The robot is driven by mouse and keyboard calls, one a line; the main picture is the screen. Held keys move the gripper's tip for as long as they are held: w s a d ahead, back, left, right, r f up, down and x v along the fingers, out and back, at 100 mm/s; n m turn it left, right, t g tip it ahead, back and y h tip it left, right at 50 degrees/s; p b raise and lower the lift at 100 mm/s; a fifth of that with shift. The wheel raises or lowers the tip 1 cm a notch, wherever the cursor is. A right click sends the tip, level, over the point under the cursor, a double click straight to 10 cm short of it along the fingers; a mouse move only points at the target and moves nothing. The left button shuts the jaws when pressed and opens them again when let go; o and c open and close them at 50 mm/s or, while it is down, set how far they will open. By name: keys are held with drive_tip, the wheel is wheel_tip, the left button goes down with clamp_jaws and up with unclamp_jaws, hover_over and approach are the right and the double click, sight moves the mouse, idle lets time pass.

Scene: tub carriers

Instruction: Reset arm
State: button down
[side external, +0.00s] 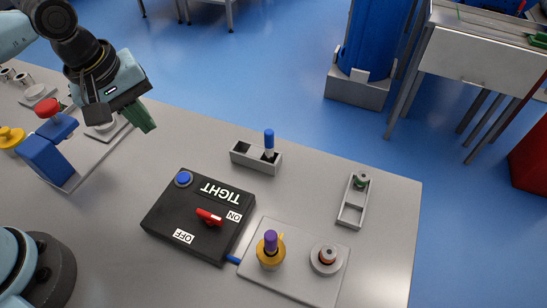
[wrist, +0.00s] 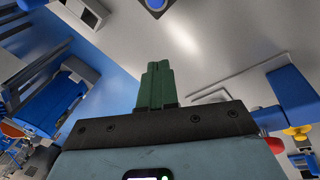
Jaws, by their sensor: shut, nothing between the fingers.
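My gripper (side external: 142,117) hangs in the air over the far left part of the grey table in the side view, tilted down to the right. Its green fingers are pressed together with nothing between them. In the wrist view the closed fingers (wrist: 155,88) point up the picture and touch no object. My arm bends in from the top left corner in the side view.
A black box (side external: 205,247) with a red switch and blue button lies mid-table. A plate (side external: 293,289) with a purple-topped peg is right of it. Grey holders (side external: 239,158) (side external: 343,216) stand behind. A blue block (side external: 46,161) and red button (side external: 47,108) are left.

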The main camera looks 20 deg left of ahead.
drive_tip(key=a+r+m+t, duration=0.1)
drive_tip(key=a+m+t, duration=0.3)
drive_tip(key=a+m, duration=0.4)
drive_tip(key=shift+a+r+m+t+y, duration=0.15)
drive_tip(key=shift+a+m+t+y, duration=0.2)
drive_tip(key=shift+m, duration=1.15)
drive_tip(key=shift+d, duration=0.1)
